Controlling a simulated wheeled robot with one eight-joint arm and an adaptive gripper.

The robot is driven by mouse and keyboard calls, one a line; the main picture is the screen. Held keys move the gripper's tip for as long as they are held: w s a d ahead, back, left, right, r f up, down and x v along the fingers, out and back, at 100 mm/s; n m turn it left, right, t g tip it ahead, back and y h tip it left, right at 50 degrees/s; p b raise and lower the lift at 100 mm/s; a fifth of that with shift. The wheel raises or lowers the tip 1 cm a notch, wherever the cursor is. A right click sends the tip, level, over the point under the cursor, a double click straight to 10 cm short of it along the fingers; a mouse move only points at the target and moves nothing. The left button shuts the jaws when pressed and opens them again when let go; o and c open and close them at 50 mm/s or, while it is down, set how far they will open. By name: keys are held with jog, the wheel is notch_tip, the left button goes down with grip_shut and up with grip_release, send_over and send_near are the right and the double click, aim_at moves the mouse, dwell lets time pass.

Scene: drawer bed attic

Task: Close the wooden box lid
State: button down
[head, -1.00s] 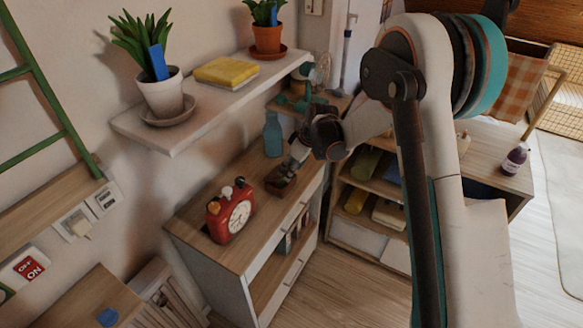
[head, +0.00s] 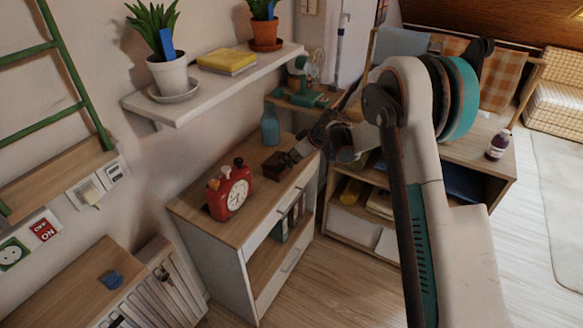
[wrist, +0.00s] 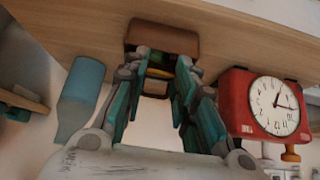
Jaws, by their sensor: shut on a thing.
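The small dark brown wooden box (head: 275,168) sits on the dresser top, right of the red alarm clock. In the wrist view, the box (wrist: 162,37) is at the top middle. My gripper (head: 291,158) is at its right side in the head view. In the wrist view, the teal fingers of my gripper (wrist: 162,62) stand on both sides of a part of the box and are shut on it. A dark frame-like piece and a bit of yellow show between the fingers. The fingers hide much of the box, and I cannot tell the lid's angle.
The red alarm clock (head: 231,190) stands close to the box, also in the wrist view (wrist: 262,105). A blue bottle (head: 271,127) stands behind it. A white wall shelf (head: 215,88) with plants and a yellow book overhangs the back. The dresser top's front is clear.

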jog(key=shift+d+f, duration=0.1)
jog(key=shift+f, duration=0.35)
jog(key=shift+s+d+f+b, duration=0.15)
jog(key=shift+f+b, duration=0.25)
jog(key=shift+f, duration=0.3)
jog(key=shift+s+d+f+b, duration=0.2)
jog(key=shift+f+b, duration=0.1)
jog(key=shift+f, duration=0.45)
jog(key=shift+s+f, duration=0.1)
jog(key=c, duration=1.5)
grip_release()
jog(key=shift+o, duration=1.1)
jog(key=shift+f, duration=0.1)
jog(key=shift+w+r, duration=0.2)
jog(key=shift+r, duration=0.05)
jog(key=v, duration=1.1)
jog(key=shift+r, duration=0.3)
